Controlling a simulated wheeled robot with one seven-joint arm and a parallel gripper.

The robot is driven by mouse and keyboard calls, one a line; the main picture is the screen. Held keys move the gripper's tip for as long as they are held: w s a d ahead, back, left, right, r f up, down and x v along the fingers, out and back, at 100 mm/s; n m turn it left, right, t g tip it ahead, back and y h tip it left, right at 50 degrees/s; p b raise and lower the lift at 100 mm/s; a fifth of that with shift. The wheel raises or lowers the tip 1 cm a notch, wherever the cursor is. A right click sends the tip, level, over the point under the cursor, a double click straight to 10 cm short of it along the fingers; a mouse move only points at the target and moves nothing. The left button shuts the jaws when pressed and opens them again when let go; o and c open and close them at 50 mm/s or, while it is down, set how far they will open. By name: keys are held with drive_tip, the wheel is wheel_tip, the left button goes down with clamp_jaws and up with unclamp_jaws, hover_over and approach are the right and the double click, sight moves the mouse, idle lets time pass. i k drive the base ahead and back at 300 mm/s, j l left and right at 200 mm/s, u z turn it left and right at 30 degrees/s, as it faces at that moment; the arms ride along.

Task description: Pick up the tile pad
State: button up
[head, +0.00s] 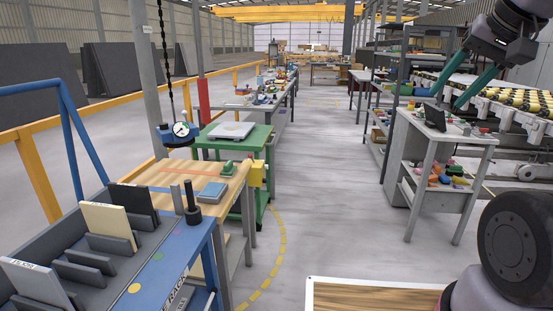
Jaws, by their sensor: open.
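A flat blue-grey block (212,192) lies on the light wooden bench top at the left. It may be the tile pad, but it is too small to be sure. My gripper (450,99) is at the upper right, with two teal fingers pointing down and left. The fingers are apart with nothing held between them.
A blue rack (180,262) with upright slabs stands at the near left. A green cart (258,137) and a grey shelved table (455,139) flank the aisle. A hanging gauge (180,131) is above the wooden bench (165,173). The middle floor is clear.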

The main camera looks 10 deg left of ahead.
sight(229, 171)
drive_tip(key=i+u, duration=0.3)
drive_tip(key=i+l+u, duration=0.25)
drive_tip(key=i, duration=0.25)
drive_tip(key=i+l+u, duration=0.5)
drive_tip(key=i+u, duration=0.3)
drive_tip(key=i+l+u, duration=0.3)
drive_tip(key=u, duration=0.15)
drive_tip(key=i+l+u, duration=0.25)
drive_tip(key=l+u, duration=0.25)
